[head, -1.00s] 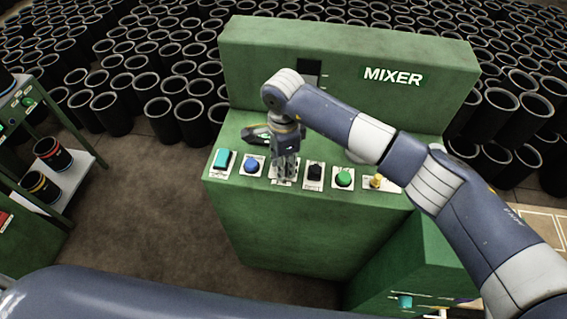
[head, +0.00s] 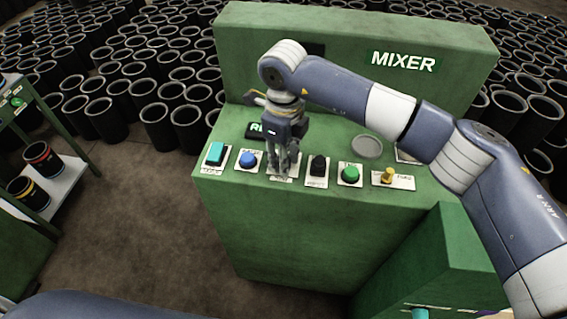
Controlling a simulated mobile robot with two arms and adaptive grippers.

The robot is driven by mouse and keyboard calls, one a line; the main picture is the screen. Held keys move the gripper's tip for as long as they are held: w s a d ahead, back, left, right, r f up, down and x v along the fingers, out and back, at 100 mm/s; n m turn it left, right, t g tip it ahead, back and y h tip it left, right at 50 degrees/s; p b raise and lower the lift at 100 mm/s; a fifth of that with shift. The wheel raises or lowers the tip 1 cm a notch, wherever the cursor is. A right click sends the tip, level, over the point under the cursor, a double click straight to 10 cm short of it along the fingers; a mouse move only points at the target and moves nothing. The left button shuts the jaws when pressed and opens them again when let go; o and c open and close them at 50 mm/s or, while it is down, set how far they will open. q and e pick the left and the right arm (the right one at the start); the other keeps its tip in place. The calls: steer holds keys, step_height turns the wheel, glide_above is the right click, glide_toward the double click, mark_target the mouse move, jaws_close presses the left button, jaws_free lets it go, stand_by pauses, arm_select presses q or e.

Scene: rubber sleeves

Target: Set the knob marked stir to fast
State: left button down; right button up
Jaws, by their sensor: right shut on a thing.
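The green mixer (head: 265,225) has a row of controls along the front of its top. My right gripper (head: 284,172) points down over the third label plate (head: 282,180) from the left. It is shut on the knob there, which its fingers almost wholly hide. The lettering on that plate is too small and covered to read. A black knob (head: 318,164) stands upright on the plate just to the right, apart from the fingers. My left gripper is out of view.
A teal rocker (head: 215,154) and a blue button (head: 248,159) sit left of the gripper. A green button (head: 350,174) and a yellow toggle (head: 388,175) sit right. A grey disc (head: 367,146) lies behind them. Black sleeves fill the floor behind.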

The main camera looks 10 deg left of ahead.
steer(key=shift+m+b, duration=0.75)
steer(key=shift+m, duration=0.35)
steer(key=shift+r, duration=0.1)
steer(key=o, duration=1.1)
step_height(320, 180, up, 12)
steer(key=shift+f, duration=0.1)
